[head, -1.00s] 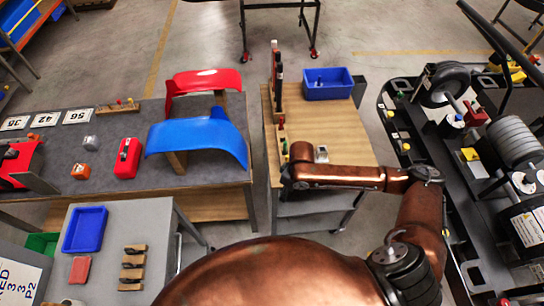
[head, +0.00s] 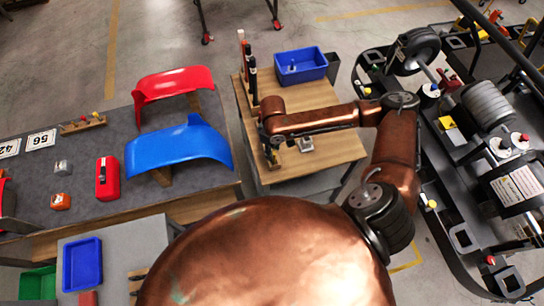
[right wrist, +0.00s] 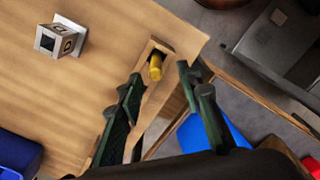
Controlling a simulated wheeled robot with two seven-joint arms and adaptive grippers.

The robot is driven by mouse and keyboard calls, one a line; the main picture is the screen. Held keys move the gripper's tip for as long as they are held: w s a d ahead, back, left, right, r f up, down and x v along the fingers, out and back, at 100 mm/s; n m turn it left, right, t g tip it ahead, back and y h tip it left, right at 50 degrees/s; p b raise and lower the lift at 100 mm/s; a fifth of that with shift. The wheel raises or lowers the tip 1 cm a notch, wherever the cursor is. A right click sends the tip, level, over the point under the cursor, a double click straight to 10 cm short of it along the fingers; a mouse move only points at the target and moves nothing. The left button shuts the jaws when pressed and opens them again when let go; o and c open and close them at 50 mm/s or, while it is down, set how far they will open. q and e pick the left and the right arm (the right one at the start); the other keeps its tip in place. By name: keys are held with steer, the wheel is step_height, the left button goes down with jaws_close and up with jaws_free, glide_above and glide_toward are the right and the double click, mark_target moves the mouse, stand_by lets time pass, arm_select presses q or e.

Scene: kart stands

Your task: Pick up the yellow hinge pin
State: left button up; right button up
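The yellow hinge pin (right wrist: 155,66) shows in the right wrist view, in a narrow wooden holder (right wrist: 164,47) near the edge of the wooden-topped cart. My right gripper (right wrist: 160,78) is open, with one dark finger on each side of the holder and the pin showing between and just beyond the fingertips. I see nothing held in it, and I cannot tell its height above the pin. In the head view the right gripper (head: 271,150) points down at the cart's left edge, and its wrist hides most of the holder. My left gripper is not in view.
A small metal cube (head: 306,144) stands on the wooden cart top (head: 335,150), right of my gripper; it also shows in the wrist view (right wrist: 60,37). A blue bin (head: 300,66) is at the back. Upright tools (head: 251,75) stand along the left edge. Blue fender (head: 178,147) lies left.

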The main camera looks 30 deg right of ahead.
mark_target(274, 153)
steer(key=shift+s+d+f, duration=0.1)
steer(key=shift+s+f, duration=0.05)
steer(key=shift+f, duration=0.3)
steer(key=f, duration=0.3)
steer(key=shift+d+f+p, duration=0.2)
steer(key=shift+f+p, duration=0.1)
steer(key=shift+f, duration=0.5)
steer(key=shift+c, duration=0.6)
jaws_close()
